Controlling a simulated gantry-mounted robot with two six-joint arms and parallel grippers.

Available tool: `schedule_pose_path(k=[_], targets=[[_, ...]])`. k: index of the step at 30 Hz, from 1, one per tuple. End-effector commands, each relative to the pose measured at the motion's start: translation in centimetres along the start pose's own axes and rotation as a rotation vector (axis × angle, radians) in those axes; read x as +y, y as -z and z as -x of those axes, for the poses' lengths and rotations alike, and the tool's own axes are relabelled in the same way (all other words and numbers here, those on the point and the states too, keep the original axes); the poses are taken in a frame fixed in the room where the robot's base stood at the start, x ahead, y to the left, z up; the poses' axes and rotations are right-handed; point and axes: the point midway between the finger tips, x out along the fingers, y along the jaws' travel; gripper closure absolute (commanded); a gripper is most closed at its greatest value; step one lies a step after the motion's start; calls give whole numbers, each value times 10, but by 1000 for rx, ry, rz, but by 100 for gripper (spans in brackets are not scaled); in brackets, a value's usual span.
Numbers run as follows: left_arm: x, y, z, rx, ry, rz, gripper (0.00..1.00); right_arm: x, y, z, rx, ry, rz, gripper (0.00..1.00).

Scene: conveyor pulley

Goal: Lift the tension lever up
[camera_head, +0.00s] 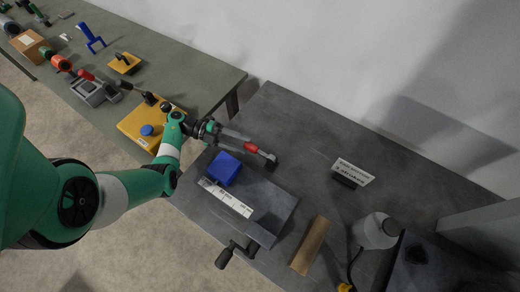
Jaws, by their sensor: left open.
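A lever with a red grip (251,148) lies low over the near edge of the dark grey table's back left part, its dark end (271,160) toward the right. I take it for the tension lever, but the view is small. My left gripper (234,136) is open and reaches in from the left, its fingers pointing at the red grip. Whether the fingers touch the grip or stand just short of it, I cannot tell. My right gripper is not in view.
A blue block (224,169) and a grey machine (265,202) with a black crank handle (223,258) stand just below the gripper. A small sign (351,172) and a wooden strip (310,246) lie to the right. The back of the dark table (300,120) is clear.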

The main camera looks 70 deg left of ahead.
Motion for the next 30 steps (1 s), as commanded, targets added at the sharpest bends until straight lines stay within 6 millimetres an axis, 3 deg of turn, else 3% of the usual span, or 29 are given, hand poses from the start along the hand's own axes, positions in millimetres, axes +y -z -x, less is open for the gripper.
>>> schedule_pose_path(k=[3, 9, 20, 28, 30], targets=[[2, 0, -30, 4, -3, 0, 52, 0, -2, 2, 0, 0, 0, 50], [1, 0, -63, 3, -1, 0, 52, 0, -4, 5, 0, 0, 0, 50], [0, 0, -72, 0, 0, 0, 52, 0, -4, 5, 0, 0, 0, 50], [0, 0, -72, 0, 0, 0, 99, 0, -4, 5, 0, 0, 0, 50], [0, 0, -72, 0, 0, 0, 100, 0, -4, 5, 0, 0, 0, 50]])
